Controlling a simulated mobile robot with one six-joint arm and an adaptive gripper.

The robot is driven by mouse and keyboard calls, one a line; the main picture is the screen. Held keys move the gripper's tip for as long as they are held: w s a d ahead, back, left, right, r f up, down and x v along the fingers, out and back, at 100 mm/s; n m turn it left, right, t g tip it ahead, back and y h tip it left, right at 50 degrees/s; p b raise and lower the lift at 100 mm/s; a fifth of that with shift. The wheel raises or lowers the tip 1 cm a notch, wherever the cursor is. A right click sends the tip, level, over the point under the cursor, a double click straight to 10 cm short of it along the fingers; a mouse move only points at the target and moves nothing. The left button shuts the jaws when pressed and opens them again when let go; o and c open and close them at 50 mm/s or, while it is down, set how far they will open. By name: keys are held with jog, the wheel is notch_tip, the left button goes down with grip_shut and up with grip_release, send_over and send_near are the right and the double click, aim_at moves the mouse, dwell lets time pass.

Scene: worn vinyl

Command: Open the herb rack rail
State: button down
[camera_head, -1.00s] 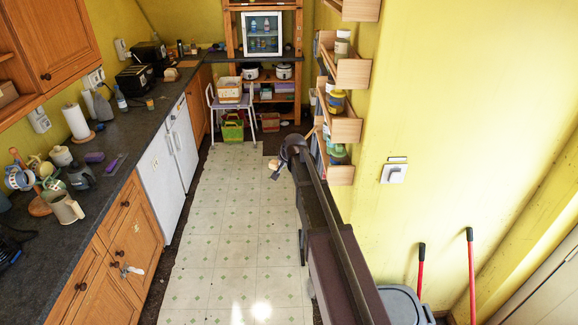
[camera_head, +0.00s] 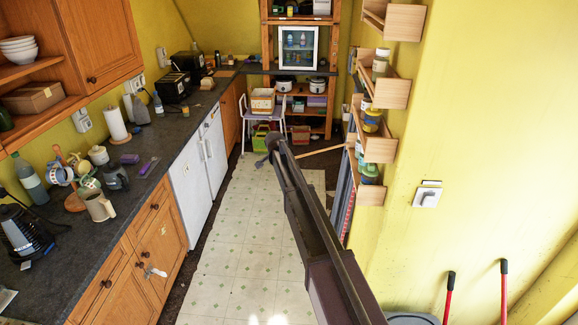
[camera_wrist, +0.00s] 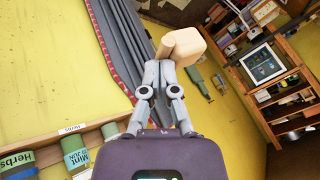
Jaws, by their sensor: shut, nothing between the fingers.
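Several wooden wall racks (camera_head: 380,148) hang on the right wall in the head view, with jars in them. The wrist view shows a rack's wooden edge (camera_wrist: 112,126) at the lower left, with a "Herbs" label and a Mint jar (camera_wrist: 76,153). A thin wooden rod (camera_head: 322,151) slants from the racks towards my gripper (camera_head: 270,150); I cannot tell whether it is the rail. My gripper (camera_wrist: 166,66) is shut and empty. A pale wooden block-like piece (camera_wrist: 183,44) shows just past its fingertips; contact is unclear. My arm hides part of the area below.
Grey folded material (camera_wrist: 118,45) with a red edge hangs beside the rack. The counter (camera_head: 160,142) runs along the left. A white stool (camera_head: 280,122) and shelving stand at the back. Floor (camera_head: 235,240) is clear between counter and arm.

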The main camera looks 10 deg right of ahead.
jog(key=w, duration=0.1)
jog(key=w+a, duration=0.1)
jog(key=w, duration=0.3)
jog(key=shift+w+a, duration=0.1)
jog(key=shift+a, duration=0.2)
jog(key=shift+w+a, duration=0.2)
jog(key=shift+w, duration=0.2)
jog(key=shift+s, duration=0.1)
jog(key=shift+s+d, duration=0.15)
jog(key=shift+s, duration=0.3)
jog(key=s, duration=0.3)
jog(key=shift+s+d, duration=0.15)
jog(key=shift+d, duration=0.1)
jog(key=shift+s+a+r+p, duration=0.2)
jog(key=shift+r+p, duration=0.35)
jog(key=shift+r, duration=0.15)
jog(key=shift+s+a+r+p, duration=0.2)
jog(key=shift+s+r+p, duration=0.05)
jog(key=shift+r+p, duration=0.25)
jog(key=shift+s+a+r+p, duration=0.2)
jog(key=shift+r+p, duration=0.15)
jog(key=shift+p, duration=0.2)
jog(key=a+p+v, duration=0.1)
jog(key=p+v, duration=0.3)
jog(key=v, duration=0.2)
jog(key=shift+p, duration=0.4)
